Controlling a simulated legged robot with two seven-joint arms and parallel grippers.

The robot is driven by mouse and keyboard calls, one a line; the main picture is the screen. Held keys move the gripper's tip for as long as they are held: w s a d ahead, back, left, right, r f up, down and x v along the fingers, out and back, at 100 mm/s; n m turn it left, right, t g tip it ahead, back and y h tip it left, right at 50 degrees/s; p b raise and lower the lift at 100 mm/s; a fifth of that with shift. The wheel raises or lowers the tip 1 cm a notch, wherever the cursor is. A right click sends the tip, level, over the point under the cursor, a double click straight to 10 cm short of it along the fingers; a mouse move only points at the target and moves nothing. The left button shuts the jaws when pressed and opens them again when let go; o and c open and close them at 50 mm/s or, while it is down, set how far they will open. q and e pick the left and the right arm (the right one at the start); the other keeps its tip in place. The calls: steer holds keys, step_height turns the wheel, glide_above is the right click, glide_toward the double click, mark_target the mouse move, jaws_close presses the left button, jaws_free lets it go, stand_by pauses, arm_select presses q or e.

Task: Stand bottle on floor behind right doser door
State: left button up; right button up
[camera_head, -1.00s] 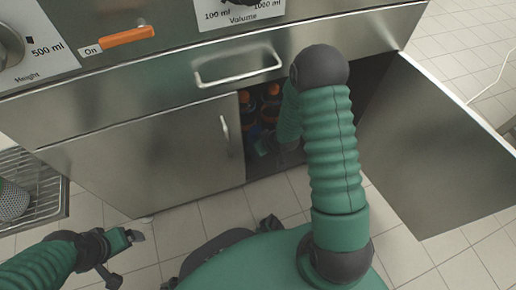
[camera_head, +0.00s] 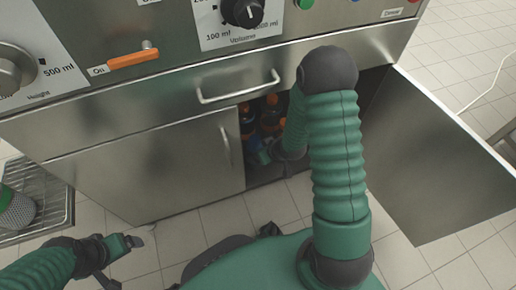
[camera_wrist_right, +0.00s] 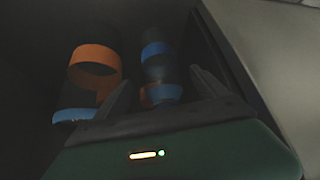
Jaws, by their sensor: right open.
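The right doser door (camera_head: 440,150) stands wide open at the right of the head view, with a dark compartment behind its opening. Several dark bottles with orange tops (camera_head: 271,110) stand inside. My right arm reaches into the opening. In the right wrist view my right gripper (camera_wrist_right: 163,92) is open, with a dark bottle with blue and orange bands (camera_wrist_right: 156,68) between or just beyond its fingers; contact cannot be told. A wider dark bottle with an orange band (camera_wrist_right: 95,62) stands to its left. My left gripper (camera_head: 134,242) is over the tiles at lower left, its jaws unclear.
The closed left cabinet door (camera_head: 150,170) is beside the opening. A drawer handle (camera_head: 238,90) juts out above it. A wire rack (camera_head: 45,180) holding a perforated cup is at far left. The tiled floor (camera_head: 190,235) in front is partly free.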

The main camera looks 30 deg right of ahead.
arm_select(q)
steer(key=p+v, duration=0.1)
steer(key=v, duration=0.1)
steer(key=w+p+v, duration=0.1)
steer(key=p+v, duration=0.1)
steer(key=shift+s+r, duration=0.1)
steer(key=shift+r, duration=0.15)
arm_select(e)
steer(key=s+a+r+g, duration=0.2)
steer(key=s+a+r, duration=0.3)
steer(key=r, duration=0.4)
steer(key=s+a+r+g, duration=0.2)
steer(key=s+a+r, duration=0.4)
steer(key=r, duration=0.4)
steer(key=shift+s+a+m, duration=0.2)
steer(key=shift+s+m, duration=0.1)
steer(key=shift+s, duration=0.1)
